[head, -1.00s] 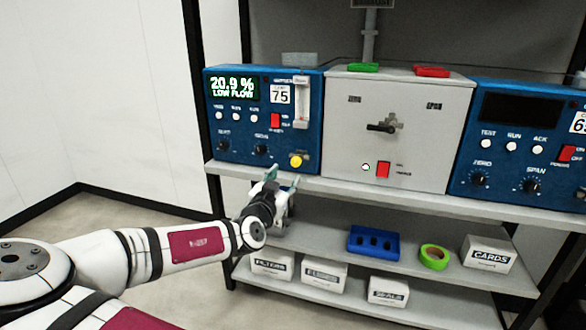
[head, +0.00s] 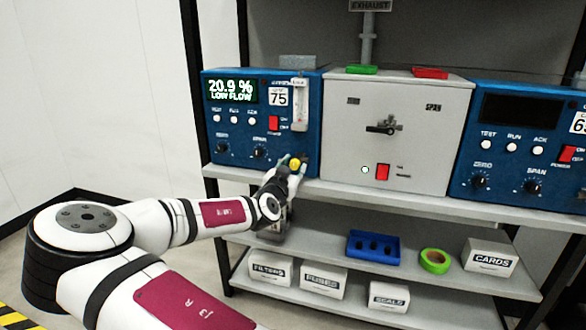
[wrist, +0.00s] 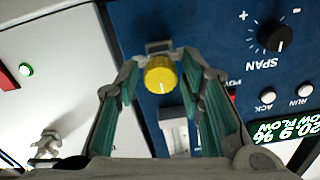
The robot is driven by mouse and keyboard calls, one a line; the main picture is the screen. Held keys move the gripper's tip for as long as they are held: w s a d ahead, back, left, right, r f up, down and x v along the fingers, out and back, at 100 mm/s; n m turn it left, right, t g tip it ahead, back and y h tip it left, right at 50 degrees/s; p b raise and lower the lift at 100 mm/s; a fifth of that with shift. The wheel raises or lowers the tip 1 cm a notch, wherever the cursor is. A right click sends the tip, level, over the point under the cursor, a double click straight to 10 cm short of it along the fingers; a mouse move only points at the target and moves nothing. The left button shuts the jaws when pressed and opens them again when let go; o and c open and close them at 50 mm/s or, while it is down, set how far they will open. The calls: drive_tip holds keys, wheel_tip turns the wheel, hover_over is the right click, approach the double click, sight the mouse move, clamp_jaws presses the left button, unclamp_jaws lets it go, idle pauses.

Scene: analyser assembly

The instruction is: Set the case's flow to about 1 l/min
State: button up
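The blue case (head: 236,145) numbered 75 stands on the left of the upper shelf. Its green display (head: 231,91) reads 20.9 % and LOW FLOW. A clear flow tube (head: 299,103) is on its right side, and I cannot read its level. The yellow knob (head: 294,163) sits low on the panel below the tube; it fills the middle of the wrist view (wrist: 160,74). My gripper (wrist: 160,72) is open at the panel, with one fingertip on each side of the knob and a visible gap to each.
A grey cabinet (head: 340,130) with a lever (head: 383,127) and red switch stands right beside the case. Another blue case (head: 505,165) is farther right. The shelf edge (head: 400,198) runs under my gripper; lower shelves hold boxes, a blue tray (head: 373,246) and green tape (head: 434,260).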

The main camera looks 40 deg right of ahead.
clamp_jaws()
drive_tip(key=n+p, duration=0.1)
drive_tip(key=n, duration=0.5)
drive_tip(key=shift+n, duration=0.3)
drive_tip(key=n+p, duration=0.1)
drive_tip(key=n, duration=0.9)
drive_tip(key=shift+s, duration=0.1)
drive_tip(key=n+p, duration=0.1)
drive_tip(key=n, duration=0.2)
drive_tip(key=shift+n, duration=0.3)
drive_tip(key=n+p, duration=0.2)
drive_tip(key=n, duration=0.4)
drive_tip(key=shift+p, duration=0.3)
drive_tip(key=shift+n, duration=0.3)
